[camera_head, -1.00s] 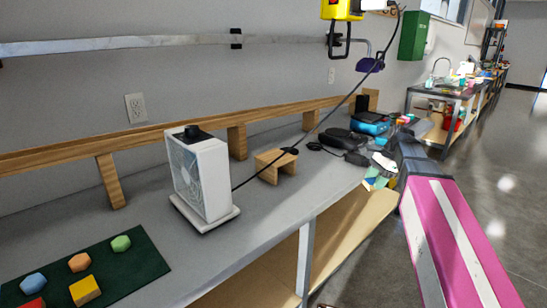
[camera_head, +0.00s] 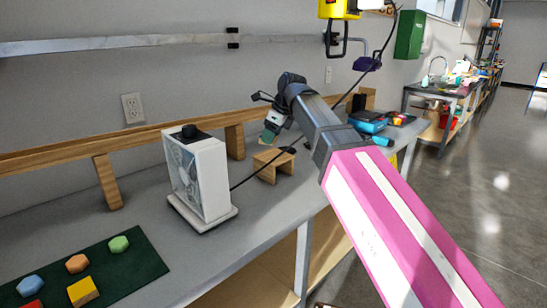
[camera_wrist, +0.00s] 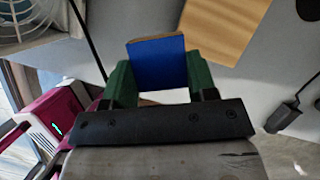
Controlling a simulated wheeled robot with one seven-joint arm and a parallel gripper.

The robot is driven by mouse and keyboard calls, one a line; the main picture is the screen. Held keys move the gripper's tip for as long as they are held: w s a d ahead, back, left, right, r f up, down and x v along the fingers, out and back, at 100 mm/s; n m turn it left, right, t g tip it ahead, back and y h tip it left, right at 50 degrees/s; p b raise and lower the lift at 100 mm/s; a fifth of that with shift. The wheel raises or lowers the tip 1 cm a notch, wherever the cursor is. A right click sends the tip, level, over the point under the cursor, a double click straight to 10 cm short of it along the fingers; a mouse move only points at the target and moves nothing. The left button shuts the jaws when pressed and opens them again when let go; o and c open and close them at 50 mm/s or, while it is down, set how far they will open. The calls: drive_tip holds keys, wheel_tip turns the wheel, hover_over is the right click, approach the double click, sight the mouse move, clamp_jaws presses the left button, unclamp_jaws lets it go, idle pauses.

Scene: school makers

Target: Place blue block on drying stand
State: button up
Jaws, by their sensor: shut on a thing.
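My gripper (camera_wrist: 157,70) is shut on the blue block (camera_wrist: 158,58), which sits between the two green fingers in the wrist view. In the head view my gripper (camera_head: 268,135) is above the bench, just over and behind the small wooden stand (camera_head: 266,169). I cannot make out the blue block in the head view. The stand is a low wooden bench shape with a flat top. Its top also shows in the wrist view (camera_wrist: 228,22), beyond and to the right of the block, apart from it. The stand's top looks empty.
A white box fan (camera_head: 208,178) stands left of the stand. A green mat (camera_head: 140,262) with several coloured blocks lies front left. Dark and blue items (camera_head: 369,122) lie farther right. The wooden rail (camera_head: 70,151) runs along the wall.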

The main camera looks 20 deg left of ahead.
sight(260, 137)
drive_tip(key=shift+m, duration=0.3)
drive_tip(key=s+a+r, duration=0.1)
drive_tip(key=s+a, duration=0.1)
drive_tip(key=a, duration=0.1)
drive_tip(key=shift+s+r, duration=0.1)
drive_tip(key=shift+r, duration=0.3)
drive_tip(key=w+f, duration=0.2)
drive_tip(key=w, duration=0.1)
drive_tip(key=w+d+f, duration=0.1)
drive_tip(key=w+f, duration=0.1)
drive_tip(key=w, duration=0.2)
drive_tip(key=w+f, duration=0.2)
drive_tip(key=w, duration=0.2)
drive_tip(key=shift+d+f, duration=0.35)
drive_tip(key=shift+w+d+f, duration=0.1)
drive_tip(key=shift+f, duration=2)
drive_tip(key=shift+f, duration=0.15)
drive_tip(key=o, duration=0.9)
drive_tip(key=v, duration=1.2)
